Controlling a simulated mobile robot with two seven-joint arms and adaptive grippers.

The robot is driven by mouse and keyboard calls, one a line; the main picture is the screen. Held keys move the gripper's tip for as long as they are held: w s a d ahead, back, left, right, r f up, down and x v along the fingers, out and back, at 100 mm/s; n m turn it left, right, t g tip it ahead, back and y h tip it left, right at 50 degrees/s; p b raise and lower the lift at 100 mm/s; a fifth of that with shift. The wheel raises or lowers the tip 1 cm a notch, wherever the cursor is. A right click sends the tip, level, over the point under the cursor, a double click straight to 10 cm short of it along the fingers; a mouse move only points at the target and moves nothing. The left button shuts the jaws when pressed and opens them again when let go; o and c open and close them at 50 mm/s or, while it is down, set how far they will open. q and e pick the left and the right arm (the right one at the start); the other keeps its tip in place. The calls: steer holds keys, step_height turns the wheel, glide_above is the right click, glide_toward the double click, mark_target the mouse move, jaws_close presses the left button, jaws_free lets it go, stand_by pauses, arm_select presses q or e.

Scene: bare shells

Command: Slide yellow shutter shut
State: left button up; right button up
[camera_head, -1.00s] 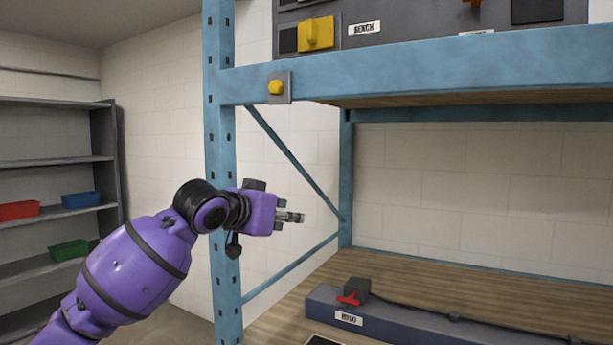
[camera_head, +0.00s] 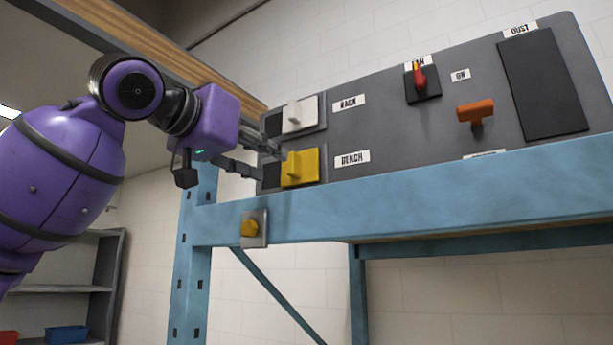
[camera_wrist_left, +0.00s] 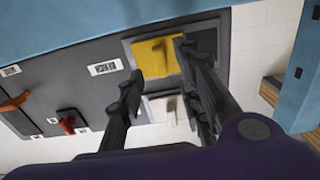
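The yellow shutter (camera_head: 301,170) sits in its frame on the grey panel beside the BENCH label, with a dark gap at its left in the head view. It also shows in the wrist view (camera_wrist_left: 152,57), upside down, with the gap partly behind a finger. My left gripper (camera_head: 268,161) is at the left end of the shutter. In the wrist view, its fingers (camera_wrist_left: 159,62) are spread, one on each side of the yellow part, with nothing held. I cannot tell whether they touch it. My right gripper is not in view.
A white shutter (camera_head: 300,114) sits just above the yellow one. Right of it on the panel (camera_head: 395,130) are a red switch (camera_head: 420,78), an orange handle (camera_head: 475,111) and a dark plate (camera_head: 543,85). A blue shelf beam (camera_head: 450,205) runs below, carrying a yellow button (camera_head: 250,228).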

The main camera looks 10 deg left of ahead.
mark_target(289, 164)
arm_select(q)
steer(key=shift+w+d+r, duration=0.15)
steer(key=shift+w+d, duration=0.1)
steer(key=shift+w, duration=0.2)
steer(key=shift+w+d+r, duration=0.1)
steer(key=shift+w+d, duration=0.1)
steer(key=shift+w, duration=0.2)
steer(key=x, duration=0.4)
steer(key=shift+w+d, duration=0.15)
steer(key=shift+w, duration=0.3)
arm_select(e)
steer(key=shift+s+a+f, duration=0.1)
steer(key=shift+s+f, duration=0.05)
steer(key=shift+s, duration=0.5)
arm_select(q)
steer(key=shift+c, duration=0.4)
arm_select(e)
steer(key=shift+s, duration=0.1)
arm_select(q)
jaws_close()
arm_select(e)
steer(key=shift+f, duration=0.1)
